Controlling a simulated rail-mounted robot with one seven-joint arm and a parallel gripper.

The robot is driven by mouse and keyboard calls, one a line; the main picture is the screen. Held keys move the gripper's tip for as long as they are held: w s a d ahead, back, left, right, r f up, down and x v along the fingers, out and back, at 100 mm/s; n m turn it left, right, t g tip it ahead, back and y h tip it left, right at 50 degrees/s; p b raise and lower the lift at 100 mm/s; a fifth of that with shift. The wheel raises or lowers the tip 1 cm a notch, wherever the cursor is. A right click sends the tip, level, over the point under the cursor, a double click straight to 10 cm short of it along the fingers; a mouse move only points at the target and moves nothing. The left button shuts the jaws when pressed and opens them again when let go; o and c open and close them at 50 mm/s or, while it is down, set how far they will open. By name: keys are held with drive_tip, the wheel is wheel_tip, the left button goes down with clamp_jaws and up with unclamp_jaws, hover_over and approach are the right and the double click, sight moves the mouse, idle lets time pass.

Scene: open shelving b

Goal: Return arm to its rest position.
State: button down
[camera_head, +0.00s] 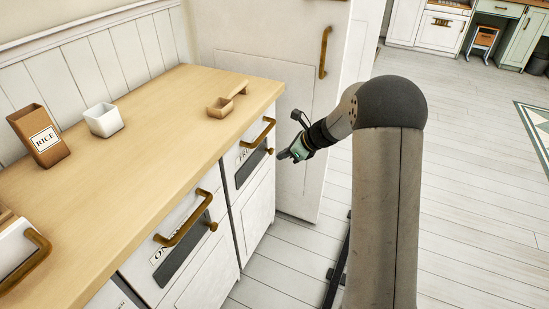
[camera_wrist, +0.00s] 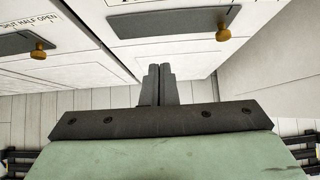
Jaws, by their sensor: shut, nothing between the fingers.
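My gripper (camera_head: 282,155) is in front of the far white drawer front, below the worktop's edge, in the head view. In the wrist view its two dark fingers (camera_wrist: 158,84) are together, with nothing between them. My arm extends from the grey column side towards the cabinets, bent with the gripper pointing left. The gripper looks close to the drawer's brass knob (camera_head: 269,151); I cannot tell the exact gap.
A wooden worktop (camera_head: 150,170) holds a rice box (camera_head: 37,135), a white cup (camera_head: 104,120) and a wooden scoop (camera_head: 221,107). Brass handles (camera_head: 184,219) stick out from the drawers. A tall white door (camera_head: 260,40) stands behind the gripper. Floor (camera_head: 470,200) to the right is clear.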

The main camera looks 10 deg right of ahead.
drive_tip(key=s+a+r+n+g+h+p, duration=0.1)
drive_tip(key=s+a+r+n+g+p, duration=0.15)
drive_tip(key=s+r+n, duration=0.45)
drive_tip(key=s+a+r+n+g+h+p, duration=0.1)
drive_tip(key=s+a+r+n+p, duration=0.25)
drive_tip(key=s, duration=0.65)
drive_tip(key=s+d+r+n+h+p, duration=0.1)
drive_tip(key=s+r+n, duration=0.1)
drive_tip(key=s+n, duration=0.3)
drive_tip(key=s+d+r+n+g+h+p, duration=0.1)
drive_tip(key=s+n, duration=0.4)
drive_tip(key=s, duration=0.5)
drive_tip(key=s+d+r+n+h+p, duration=0.2)
drive_tip(key=s+r+n+h, duration=0.1)
drive_tip(key=s, duration=0.4)
drive_tip(key=shift+s+d+r+n, duration=0.25)
drive_tip(key=shift+r+n, duration=0.3)
drive_tip(key=shift+n, duration=0.4)
